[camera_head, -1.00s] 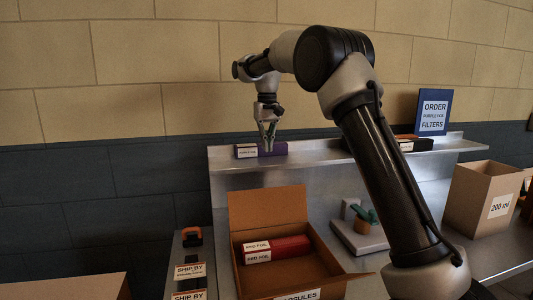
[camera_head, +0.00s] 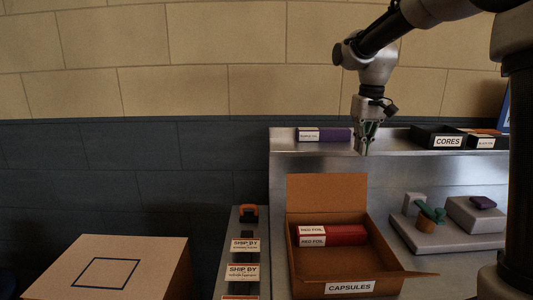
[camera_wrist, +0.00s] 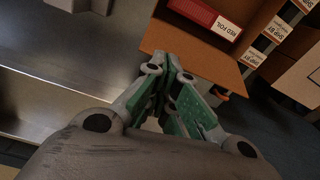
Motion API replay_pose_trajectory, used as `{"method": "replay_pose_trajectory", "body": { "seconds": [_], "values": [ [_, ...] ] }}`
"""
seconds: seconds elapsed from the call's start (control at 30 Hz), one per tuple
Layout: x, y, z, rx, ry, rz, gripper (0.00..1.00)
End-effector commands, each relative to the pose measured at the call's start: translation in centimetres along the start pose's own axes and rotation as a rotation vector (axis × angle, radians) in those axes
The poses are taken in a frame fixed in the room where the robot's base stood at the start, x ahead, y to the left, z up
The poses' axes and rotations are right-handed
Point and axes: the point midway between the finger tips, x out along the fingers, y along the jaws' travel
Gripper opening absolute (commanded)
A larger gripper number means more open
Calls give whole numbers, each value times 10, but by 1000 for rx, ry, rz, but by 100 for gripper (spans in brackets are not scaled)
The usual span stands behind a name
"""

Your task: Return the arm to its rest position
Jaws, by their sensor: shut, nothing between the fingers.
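My gripper (camera_head: 366,140) is shut and empty. In the head view it hangs pointing down in front of the metal shelf, to the right of the purple box (camera_head: 323,134) and above the open carton's raised flap. In the wrist view my gripper (camera_wrist: 172,70) shows its green-padded fingers together, with nothing between them. My arm reaches in from the upper right of the head view.
An open carton labelled CAPSULES (camera_head: 349,288) holds red foil boxes (camera_head: 332,235). A CORES box (camera_head: 438,136) stands on the shelf (camera_head: 390,148). A grey device (camera_head: 410,232) is at right. A closed carton (camera_head: 110,262) stands at left.

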Motion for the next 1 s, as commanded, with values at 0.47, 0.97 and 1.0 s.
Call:
{"method": "replay_pose_trajectory", "body": {
  "seconds": [0.47, 0.97, 1.0],
  "values": [
    [19, 42, 274, 85, 181, 15, 0],
    [-1, 49, 301, 132, 313, 31, 0],
    [-1, 49, 301, 132, 313, 31, 0]
  ]
}}
